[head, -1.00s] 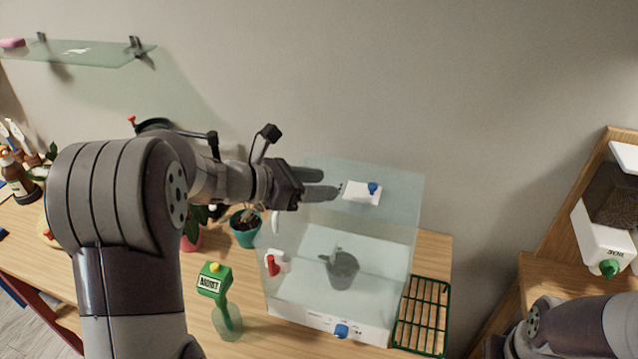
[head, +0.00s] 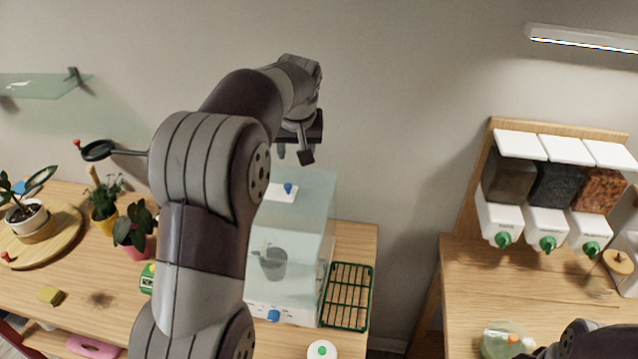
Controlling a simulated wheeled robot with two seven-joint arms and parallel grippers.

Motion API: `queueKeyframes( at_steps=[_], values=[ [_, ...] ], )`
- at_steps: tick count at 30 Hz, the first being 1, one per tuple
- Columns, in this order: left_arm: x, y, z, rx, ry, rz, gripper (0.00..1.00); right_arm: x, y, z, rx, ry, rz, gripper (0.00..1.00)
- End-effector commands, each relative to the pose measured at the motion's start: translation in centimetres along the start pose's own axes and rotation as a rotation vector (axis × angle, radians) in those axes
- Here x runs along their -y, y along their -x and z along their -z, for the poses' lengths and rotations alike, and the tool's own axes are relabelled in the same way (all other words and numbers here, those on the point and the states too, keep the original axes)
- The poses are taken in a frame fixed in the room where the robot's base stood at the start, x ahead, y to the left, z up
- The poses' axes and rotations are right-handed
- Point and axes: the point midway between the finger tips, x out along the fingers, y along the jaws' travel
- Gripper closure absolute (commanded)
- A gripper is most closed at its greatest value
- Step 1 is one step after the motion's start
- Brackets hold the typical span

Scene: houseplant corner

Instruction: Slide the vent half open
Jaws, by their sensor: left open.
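The vent (head: 278,194) is a white plate on top of the clear propagation box (head: 318,228). A blue knob (head: 288,188) stands near its right end. Its left end is partly hidden behind my left arm. My left gripper (head: 294,154) is open and empty, fingers pointing down. It appears above the vent and knob, apart from them. My right arm shows only as a dark part at the bottom right corner; its fingertips are out of view.
A green wire rack (head: 347,296) lies right of the box. Soil dispensers (head: 546,222) with green knobs stand on the right-hand table. Potted plants (head: 133,232) stand to the left. A magnifier (head: 97,151) on an arm is behind my left arm.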

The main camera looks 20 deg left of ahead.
Motion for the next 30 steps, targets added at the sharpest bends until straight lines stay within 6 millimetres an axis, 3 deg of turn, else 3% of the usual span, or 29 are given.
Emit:
queueKeyframes(
  at_steps=[4, 8, 12, 21, 30],
  values=[
    [0.3, -0.6, -1.0, 0.045, 0.157, 0.018, 0.52, 0.0, -0.3, 0.0, 0.0, 0.0, 0.0, 1.0],
    [0.4, -3.1, -1.3, 0.044, 0.166, 0.019, 0.52, 0.0, -1.5, -0.2, 0.0, 0.0, 0.0, 1.0],
    [0.5, -5.9, -1.1, 0.048, 0.164, 0.02, 0.52, 0.0, 0.4, 0.1, -0.001, 0.0, 0.0, 1.0],
    [0.6, -11.8, -1.4, 0.042, 0.162, 0.019, 0.52, 0.0, 2.0, 0.3, 0.0, 0.0, 0.0, 1.0],
    [0.6, -12.8, -1.5, 0.04, 0.161, 0.018, 0.52, 0.0, 2.0, 0.2, 0.0, 0.0, 0.0, 1.0]
  ],
)
